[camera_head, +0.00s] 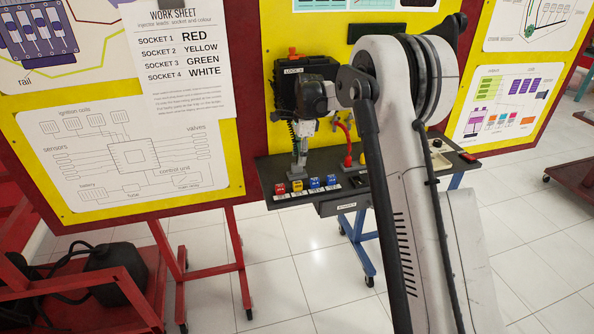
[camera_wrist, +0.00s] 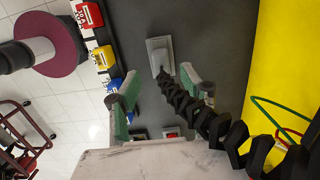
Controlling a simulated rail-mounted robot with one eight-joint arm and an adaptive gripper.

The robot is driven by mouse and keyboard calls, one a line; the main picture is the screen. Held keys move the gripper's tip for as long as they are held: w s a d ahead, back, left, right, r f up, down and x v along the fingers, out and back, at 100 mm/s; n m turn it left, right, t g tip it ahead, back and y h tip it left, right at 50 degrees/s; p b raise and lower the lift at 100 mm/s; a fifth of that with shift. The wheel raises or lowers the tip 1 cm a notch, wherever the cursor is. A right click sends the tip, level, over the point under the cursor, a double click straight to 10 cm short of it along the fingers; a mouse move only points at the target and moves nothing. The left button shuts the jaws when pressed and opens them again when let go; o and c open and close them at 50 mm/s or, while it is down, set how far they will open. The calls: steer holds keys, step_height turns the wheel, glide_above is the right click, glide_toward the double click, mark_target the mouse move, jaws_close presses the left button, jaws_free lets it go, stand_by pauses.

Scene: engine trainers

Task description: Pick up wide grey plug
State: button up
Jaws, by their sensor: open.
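The wide grey plug (camera_wrist: 158,56) lies on the dark table top (camera_wrist: 130,25) in the wrist view, with a black ribbed cable (camera_wrist: 190,110) running from it toward the lower right. My gripper (camera_wrist: 163,92) is open, its two green-padded fingers spread on either side of the cable just short of the plug, with nothing clamped between them. In the head view my gripper (camera_head: 298,142) points down over the left part of the table; the plug is hard to make out there.
Red (camera_head: 280,188), yellow (camera_head: 297,186) and blue (camera_head: 314,183) labelled blocks line the table's front edge. A red part (camera_head: 348,160) stands right of my gripper. A yellow board (camera_head: 285,130) rises behind. Bare table surrounds the plug in the wrist view.

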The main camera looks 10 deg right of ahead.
mark_target(297, 172)
steer(key=shift+w+a+f+p, duration=0.1)
steer(key=shift+a+f+p, duration=0.1)
steer(key=shift+f, duration=1.1)
steer(key=shift+a+f+p, duration=0.1)
steer(key=shift+a+f, duration=0.05)
steer(key=shift+f, duration=1.1)
jaws_close()
